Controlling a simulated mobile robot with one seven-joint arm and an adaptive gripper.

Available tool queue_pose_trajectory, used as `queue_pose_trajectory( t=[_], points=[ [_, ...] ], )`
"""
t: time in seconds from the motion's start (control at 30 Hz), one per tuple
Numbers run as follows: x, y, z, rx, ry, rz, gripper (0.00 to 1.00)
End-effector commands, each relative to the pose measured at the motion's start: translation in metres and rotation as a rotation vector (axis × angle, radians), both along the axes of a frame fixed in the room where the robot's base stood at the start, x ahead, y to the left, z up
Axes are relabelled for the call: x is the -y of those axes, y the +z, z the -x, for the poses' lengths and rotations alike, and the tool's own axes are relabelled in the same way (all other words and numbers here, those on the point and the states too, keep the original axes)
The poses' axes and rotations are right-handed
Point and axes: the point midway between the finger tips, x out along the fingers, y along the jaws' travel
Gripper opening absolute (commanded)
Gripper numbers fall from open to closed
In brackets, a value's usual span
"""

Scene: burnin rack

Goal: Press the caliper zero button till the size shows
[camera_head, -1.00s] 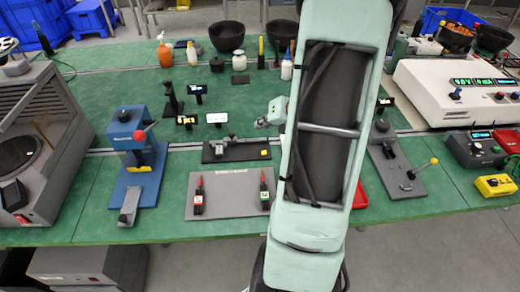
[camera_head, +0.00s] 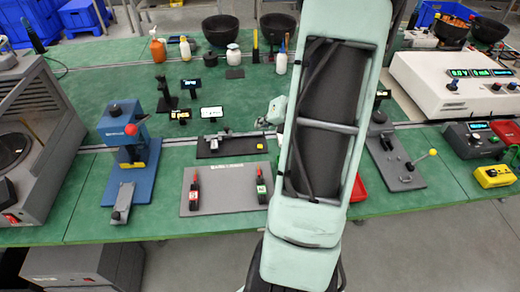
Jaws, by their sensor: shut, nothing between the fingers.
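A grey caliper-like tool (camera_head: 226,136) lies along a dark plate (camera_head: 210,152) in the middle of the bench. A small yellow piece (camera_head: 262,149) sits at the plate's right end, left of my arm. I cannot make out a zero button or any reading on the tool. A small lit white screen (camera_head: 212,112) stands just behind the plate; its text is too small to read. A mint part of my wrist shows beside the big arm link, above and right of the plate.
A blue press (camera_head: 130,170) stands left, a grey lever fixture (camera_head: 400,170) right. Two small dark-framed screens stand behind. Bottles and dark bowls line the back.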

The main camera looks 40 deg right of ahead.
Motion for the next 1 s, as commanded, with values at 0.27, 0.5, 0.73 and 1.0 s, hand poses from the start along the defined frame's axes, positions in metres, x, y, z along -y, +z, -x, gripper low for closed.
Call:
queue_pose_trajectory(
  t=[0.27,0.5,0.73,1.0],
  points=[
    [0.0,-0.044,0.0,-0.001,-0.002,-0.001,0.0],
    [0.0,-0.063,0.0,0.0,-0.001,-0.001,0.0],
    [0.0,-0.064,0.0,0.0,-0.001,-0.001,0.0],
    [0.0,-0.064,0.0,0.0,-0.001,-0.001,0.0]
  ],
)
